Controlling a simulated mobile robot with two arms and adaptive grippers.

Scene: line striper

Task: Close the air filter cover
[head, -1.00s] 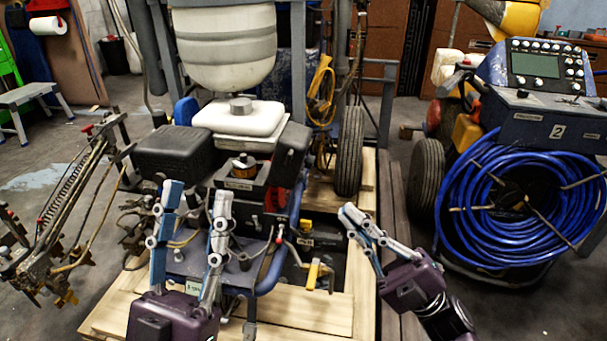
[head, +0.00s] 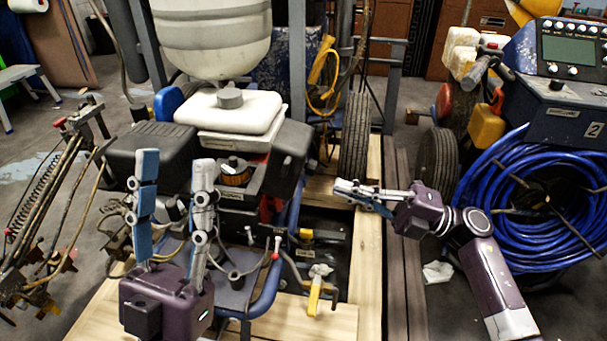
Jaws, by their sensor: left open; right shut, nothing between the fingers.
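The orange air filter (head: 237,173) with a dark top sits exposed in its black housing on the engine, in the middle of the head view. The black air filter cover (head: 290,156) stands swung open to the right of the filter, upright and tilted. My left gripper (head: 176,157) is open and empty, fingers pointing up, in front of the engine and left of the filter. My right gripper (head: 343,189) is shut and empty, pointing left. It is to the right of the cover and apart from it in the picture.
A white fuel tank (head: 228,112) is behind the filter, and a black box-shaped part (head: 150,152) is to its left. A blue frame tube (head: 285,255) runs in front. A wheel (head: 354,140) and a blue hose coil (head: 520,205) stand to the right.

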